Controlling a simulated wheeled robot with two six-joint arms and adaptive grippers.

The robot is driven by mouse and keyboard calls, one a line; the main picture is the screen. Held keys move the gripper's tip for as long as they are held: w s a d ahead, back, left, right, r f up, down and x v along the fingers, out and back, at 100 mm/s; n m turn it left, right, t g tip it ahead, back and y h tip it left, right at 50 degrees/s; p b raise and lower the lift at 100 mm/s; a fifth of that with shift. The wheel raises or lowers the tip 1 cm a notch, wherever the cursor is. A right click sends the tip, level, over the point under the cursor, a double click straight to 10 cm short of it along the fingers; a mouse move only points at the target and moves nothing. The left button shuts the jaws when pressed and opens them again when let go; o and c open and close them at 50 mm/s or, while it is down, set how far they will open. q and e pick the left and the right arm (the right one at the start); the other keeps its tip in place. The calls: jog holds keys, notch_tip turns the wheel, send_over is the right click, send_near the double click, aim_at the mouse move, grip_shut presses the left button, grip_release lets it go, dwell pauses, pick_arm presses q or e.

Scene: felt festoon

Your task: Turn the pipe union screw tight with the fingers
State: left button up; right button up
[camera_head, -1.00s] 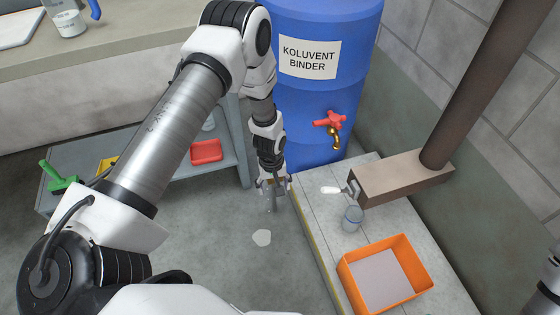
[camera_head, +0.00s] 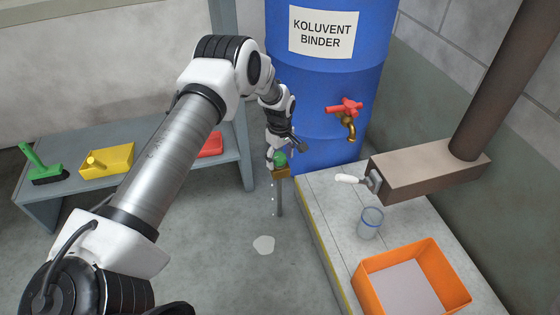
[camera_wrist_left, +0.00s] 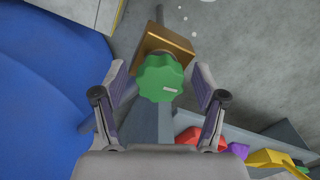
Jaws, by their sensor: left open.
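The pipe union screw is a green lobed knob (camera_head: 280,159) on a brass-coloured block (camera_head: 281,173), at the upper end of a thin grey pipe (camera_head: 279,202). White drops show beside the pipe, above a pale puddle (camera_head: 264,245) on the floor. My left gripper (camera_head: 277,152) is at the knob, partly hiding it in the head view. In the left wrist view the knob (camera_wrist_left: 160,78) lies between the two spread fingers, with a visible gap on each side. The block (camera_wrist_left: 166,40) is beyond it. My right gripper is out of view.
A blue drum (camera_head: 325,80) with a red-handled tap (camera_head: 345,110) stands close behind. A low platform (camera_head: 335,225) at right holds a glass (camera_head: 370,223) and an orange tray (camera_head: 446,279). A shelf (camera_head: 140,183) with brush and dustpan is at left.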

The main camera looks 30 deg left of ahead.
pick_arm(q)
jog(key=shift+r, duration=0.1)
jog(key=shift+c, duration=0.3)
jog(key=c, duration=1.1)
